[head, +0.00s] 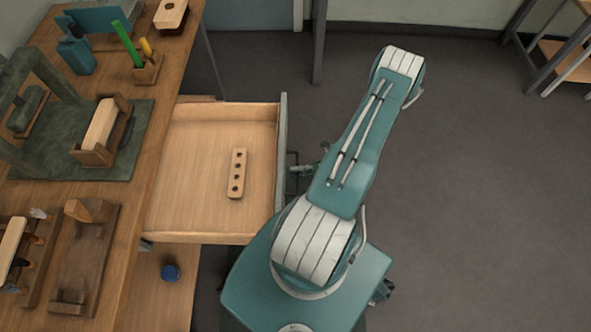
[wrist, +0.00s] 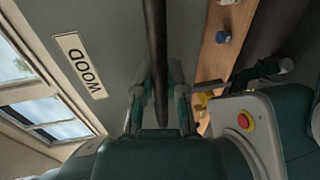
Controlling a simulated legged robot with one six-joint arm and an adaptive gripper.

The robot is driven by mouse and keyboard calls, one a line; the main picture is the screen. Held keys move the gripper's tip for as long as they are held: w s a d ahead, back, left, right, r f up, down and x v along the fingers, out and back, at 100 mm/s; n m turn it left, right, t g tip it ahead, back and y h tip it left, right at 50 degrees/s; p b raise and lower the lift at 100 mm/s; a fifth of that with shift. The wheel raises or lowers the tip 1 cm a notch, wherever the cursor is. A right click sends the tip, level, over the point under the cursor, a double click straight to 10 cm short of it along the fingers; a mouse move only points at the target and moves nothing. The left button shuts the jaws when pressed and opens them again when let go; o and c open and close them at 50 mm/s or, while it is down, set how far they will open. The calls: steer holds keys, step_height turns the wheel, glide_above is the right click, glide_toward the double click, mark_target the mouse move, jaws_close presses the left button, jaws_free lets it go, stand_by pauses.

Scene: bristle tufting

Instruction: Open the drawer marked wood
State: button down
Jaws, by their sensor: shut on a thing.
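The drawer (head: 200,150) stands pulled well out from the bench in the head view. Its wooden inside shows, with a small wooden block with several holes (head: 237,174) lying in it. In the wrist view the grey drawer front (wrist: 112,30) bears a white label reading WOOD (wrist: 80,66). A dark bar handle (wrist: 157,40) runs down the middle of that view. My gripper (wrist: 158,88) has its fingers on either side of the handle and is shut on it. In the head view my gripper (head: 297,172) is at the outer face of the drawer front, partly hidden by my arm.
The wooden bench (head: 150,190) on the left carries a brush block in a holder (head: 100,130), a green marker (head: 127,45) and other tools. A blue knob-like thing (head: 170,272) shows below the drawer. Grey floor (head: 480,180) is clear on the right.

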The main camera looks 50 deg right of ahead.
steer(key=c, duration=0.7)
jaws_free()
steer(key=shift+f, duration=0.15)
steer(key=shift+o, duration=0.2)
steer(key=v, duration=1.2)
steer(key=shift+d, duration=0.1)
